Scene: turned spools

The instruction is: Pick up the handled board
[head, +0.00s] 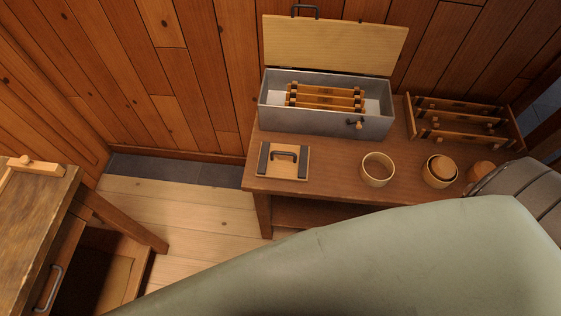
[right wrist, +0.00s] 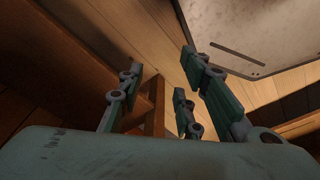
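The handled board (head: 270,173) is a small light-wood square with dark strips on two sides and a dark handle in the middle. It lies flat at the left front of the brown table in the head view, apart from the grey box. No gripper is near it in that view. My right gripper (right wrist: 160,88) shows in the right wrist view with its fingers spread apart and nothing between them. My left gripper is in neither view.
A worn workbench (head: 32,222) stands at left. My pale green arm fills the lower foreground.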

